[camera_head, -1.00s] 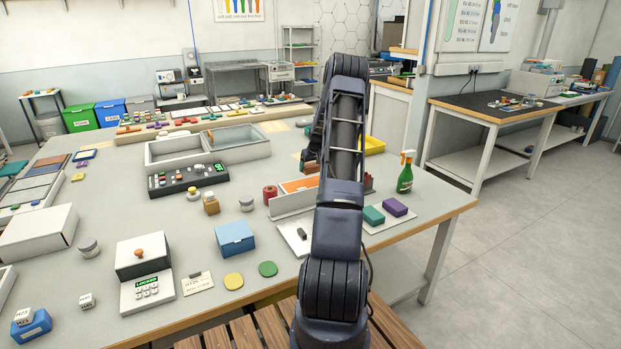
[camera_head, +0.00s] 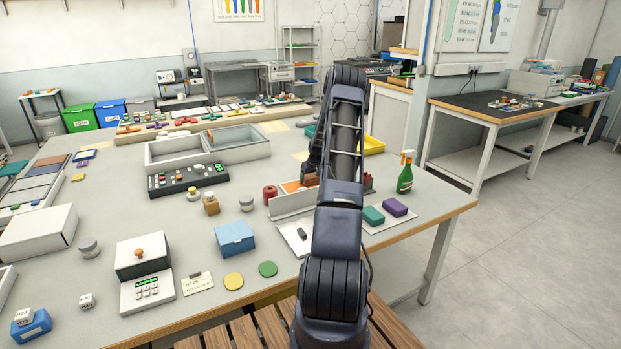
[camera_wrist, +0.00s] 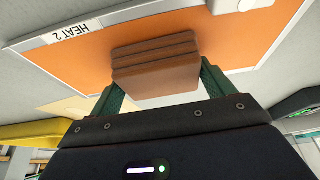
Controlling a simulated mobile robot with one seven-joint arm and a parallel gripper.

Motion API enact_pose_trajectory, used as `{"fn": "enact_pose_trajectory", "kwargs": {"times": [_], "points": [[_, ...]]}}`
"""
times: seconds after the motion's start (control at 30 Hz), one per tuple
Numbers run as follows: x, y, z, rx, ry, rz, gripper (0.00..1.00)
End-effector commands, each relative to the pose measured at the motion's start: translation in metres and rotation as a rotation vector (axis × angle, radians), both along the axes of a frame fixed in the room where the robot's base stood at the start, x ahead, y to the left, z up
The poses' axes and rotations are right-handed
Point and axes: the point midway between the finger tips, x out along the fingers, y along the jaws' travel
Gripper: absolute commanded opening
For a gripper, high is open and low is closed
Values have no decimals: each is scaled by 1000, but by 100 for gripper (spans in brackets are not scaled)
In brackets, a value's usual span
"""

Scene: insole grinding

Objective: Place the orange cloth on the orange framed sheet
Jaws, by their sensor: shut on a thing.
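An orange-brown folded cloth (camera_wrist: 155,68) is held between the two green fingers of my gripper (camera_wrist: 160,88) in the wrist view. The orange framed sheet (camera_wrist: 75,65) has a pale rim and a "HEAT 2" label. The cloth shows in front of the sheet and overlaps it in the picture; whether it touches the sheet cannot be told. In the head view the sheet (camera_head: 292,186) lies on the table, partly hidden by my arm. My gripper is mostly hidden behind the arm there.
A red roll (camera_head: 270,193) stands left of the sheet, with a light upright panel (camera_head: 293,202) in front. Green and purple blocks (camera_head: 395,207) and a green spray bottle (camera_head: 405,175) are to the right. A yellow tray (camera_head: 374,145) lies behind.

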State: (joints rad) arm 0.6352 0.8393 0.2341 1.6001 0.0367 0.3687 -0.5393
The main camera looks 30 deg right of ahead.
Motion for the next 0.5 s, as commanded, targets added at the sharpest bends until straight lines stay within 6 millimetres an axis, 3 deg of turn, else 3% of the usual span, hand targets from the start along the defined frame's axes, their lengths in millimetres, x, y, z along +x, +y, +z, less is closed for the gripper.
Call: {"fn": "enact_pose_trajectory", "kwargs": {"times": [0.03, 0.1, 0.13, 0.5], "points": [[0, 0, -1, 0, 0, 0, 85], [0, 0, -1, 0, 0, 0, 99], [0, 0, -1, 0, 0, 0, 100], [-2, 0, 9, -1, -1, 0, 100]]}}
